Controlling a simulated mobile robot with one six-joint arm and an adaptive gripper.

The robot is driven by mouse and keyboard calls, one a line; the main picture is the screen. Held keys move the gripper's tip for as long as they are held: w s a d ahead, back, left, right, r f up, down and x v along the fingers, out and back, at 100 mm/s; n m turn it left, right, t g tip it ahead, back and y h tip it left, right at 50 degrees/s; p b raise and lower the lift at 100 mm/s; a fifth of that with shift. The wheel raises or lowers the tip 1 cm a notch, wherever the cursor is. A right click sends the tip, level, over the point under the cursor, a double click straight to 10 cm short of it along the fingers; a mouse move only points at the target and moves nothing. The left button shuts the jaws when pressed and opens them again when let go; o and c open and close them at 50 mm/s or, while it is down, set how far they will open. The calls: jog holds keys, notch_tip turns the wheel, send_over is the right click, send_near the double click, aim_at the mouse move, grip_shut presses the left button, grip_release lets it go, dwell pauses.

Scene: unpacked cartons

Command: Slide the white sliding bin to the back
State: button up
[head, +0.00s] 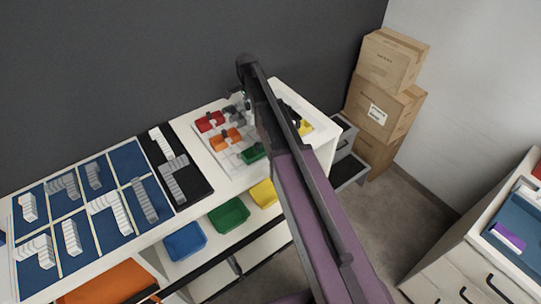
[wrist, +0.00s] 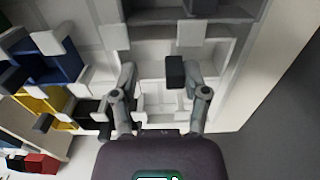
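A white bin (wrist: 152,92) appears in the wrist view between my fingers, among white walls. A black block like a handle (wrist: 175,72) stands up beside it; I cannot tell for sure that it belongs to this bin. My gripper (wrist: 163,84) is open, with its two grey fingers spread apart and nothing clearly clamped between them. In the head view my arm reaches over the white tray of small bins (head: 203,134) on the shelf top. It hides part of the tray and most of my gripper.
The tray also holds red (head: 210,121), orange (head: 225,139) and green (head: 254,152) bins with dark handles. Stacked cartons (head: 385,105) stand at right. A dark wall (head: 150,60) rises behind the shelf.

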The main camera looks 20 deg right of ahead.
jog(key=s, duration=0.1)
jog(key=s+d, duration=0.1)
jog(key=s, duration=0.1)
jog(key=shift+s+d+r, duration=0.15)
jog(key=shift+s+r, duration=0.05)
jog(key=shift+s, duration=0.1)
jog(key=shift+w+r+p, duration=0.15)
jog(key=shift+r+p, duration=0.4)
jog(key=shift+p, duration=0.2)
notch_tip(320, 180, up, 12)
jog(key=p, duration=1.2)
jog(key=s+f+n+b, duration=0.4)
jog(key=s, duration=0.4)
jog(key=s+f+n+b, duration=0.4)
jog(key=s, duration=0.4)
jog(key=s+f+n+b, duration=0.4)
jog(key=s, duration=0.4)
jog(key=shift+a+f+n, duration=0.2)
jog(key=shift+a+n, duration=0.05)
jog(key=shift+n, duration=0.05)
jog(key=shift+s+f+n+b, duration=0.25)
jog(key=shift+s+n+b, duration=0.2)
jog(key=shift+s, duration=0.1)
jog(key=w+r+n+p, duration=0.2)
jog(key=w+r+p, duration=0.4)
jog(key=w, duration=0.7)
jog(key=w+r+n+p, duration=0.2)
jog(key=w+r+p, duration=0.5)
jog(key=w, duration=0.6)
jog(key=shift+n, duration=0.25)
